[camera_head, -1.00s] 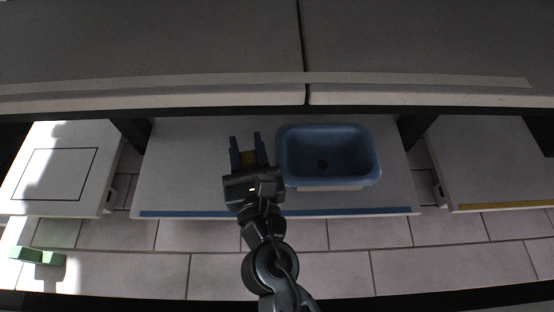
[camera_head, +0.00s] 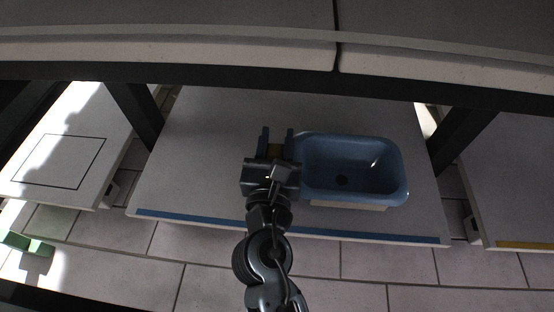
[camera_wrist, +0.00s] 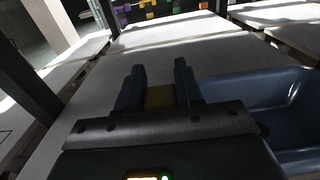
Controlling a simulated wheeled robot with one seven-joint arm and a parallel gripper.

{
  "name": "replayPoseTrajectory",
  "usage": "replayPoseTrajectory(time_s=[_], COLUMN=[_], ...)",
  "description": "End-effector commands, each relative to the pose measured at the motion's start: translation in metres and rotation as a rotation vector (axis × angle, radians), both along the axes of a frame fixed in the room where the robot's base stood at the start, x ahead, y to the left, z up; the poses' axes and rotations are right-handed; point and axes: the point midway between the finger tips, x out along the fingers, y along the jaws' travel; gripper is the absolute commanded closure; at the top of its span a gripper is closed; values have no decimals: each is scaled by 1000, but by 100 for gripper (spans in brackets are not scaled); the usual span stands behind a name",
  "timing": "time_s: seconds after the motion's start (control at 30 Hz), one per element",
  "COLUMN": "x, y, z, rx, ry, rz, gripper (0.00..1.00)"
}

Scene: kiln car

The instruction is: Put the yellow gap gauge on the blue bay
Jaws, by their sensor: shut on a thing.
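My gripper (camera_head: 276,138) is over the shelf with the blue front strip, the blue bay (camera_head: 200,130). It is shut on the yellow gap gauge (camera_head: 275,151), which shows as a dark yellow block between the fingers. In the wrist view the gauge (camera_wrist: 160,96) sits between the two fingers. Most of the gauge is hidden by my gripper. I cannot tell whether it touches the shelf.
A blue basin (camera_head: 395,190) stands on the bay just right of my gripper. Posts (camera_head: 136,112) flank the bay. A beam (camera_head: 180,75) crosses behind. Free shelf lies left of my gripper. Green blocks (camera_head: 38,247) lie at lower left.

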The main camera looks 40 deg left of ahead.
Motion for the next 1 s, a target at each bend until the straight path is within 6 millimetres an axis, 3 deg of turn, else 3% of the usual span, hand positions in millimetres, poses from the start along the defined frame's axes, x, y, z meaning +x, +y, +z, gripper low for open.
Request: replayPoseTrajectory(time_s=[0.4,0.87,0.9,1.0], x=[0,0,0,0], y=[0,0,0,0], z=[-36,-39,-39,-39], rx=[1,0,0,-1], ry=[-2,-2,-1,-1], rz=[1,0,0,0], gripper=[100,100,60,51])
